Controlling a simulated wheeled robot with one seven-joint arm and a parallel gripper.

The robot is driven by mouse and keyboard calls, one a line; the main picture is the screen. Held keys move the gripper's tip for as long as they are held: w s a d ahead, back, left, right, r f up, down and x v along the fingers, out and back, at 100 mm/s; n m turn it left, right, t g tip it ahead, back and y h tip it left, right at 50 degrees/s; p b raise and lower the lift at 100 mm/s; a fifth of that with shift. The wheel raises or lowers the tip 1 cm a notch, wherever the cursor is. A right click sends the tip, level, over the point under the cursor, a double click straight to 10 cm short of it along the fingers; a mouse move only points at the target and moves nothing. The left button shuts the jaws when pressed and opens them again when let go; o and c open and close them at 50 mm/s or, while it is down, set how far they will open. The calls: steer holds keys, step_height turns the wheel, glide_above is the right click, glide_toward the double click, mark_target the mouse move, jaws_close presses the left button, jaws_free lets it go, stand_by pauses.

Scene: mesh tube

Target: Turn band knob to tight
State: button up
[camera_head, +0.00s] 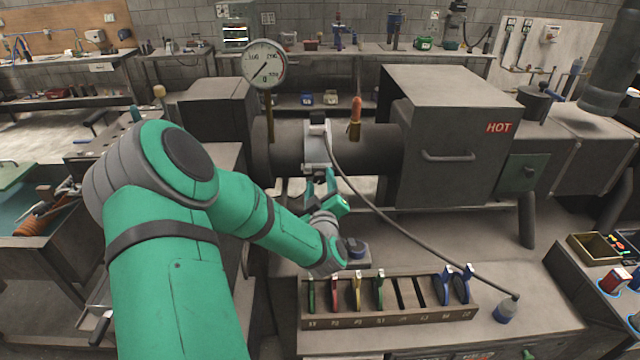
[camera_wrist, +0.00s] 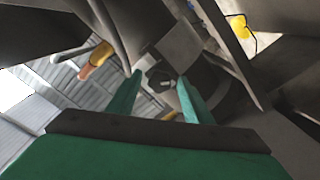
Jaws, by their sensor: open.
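A light grey metal band (camera_head: 318,150) is wrapped around the dark horizontal tube (camera_head: 375,150) in the head view. In the wrist view, a small dark knob (camera_wrist: 162,82) shows below the band, between my fingertips. My gripper (camera_head: 321,186) is just under the band, pointing up at it. In the wrist view my gripper (camera_wrist: 160,80) has its two green fingers apart, one on each side of the knob. I cannot tell whether either finger touches it. The knob's setting cannot be read.
A dark box marked HOT (camera_head: 450,140) stands right of the band. A dial gauge (camera_head: 265,65) and an orange-handled fitting (camera_head: 355,115) rise by the tube. A cable (camera_head: 400,230) runs from the band to the lower right. A rack (camera_head: 390,316) with coloured pieces stands in front.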

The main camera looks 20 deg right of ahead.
steer(key=v, duration=1)
steer(key=shift+s, duration=0.4)
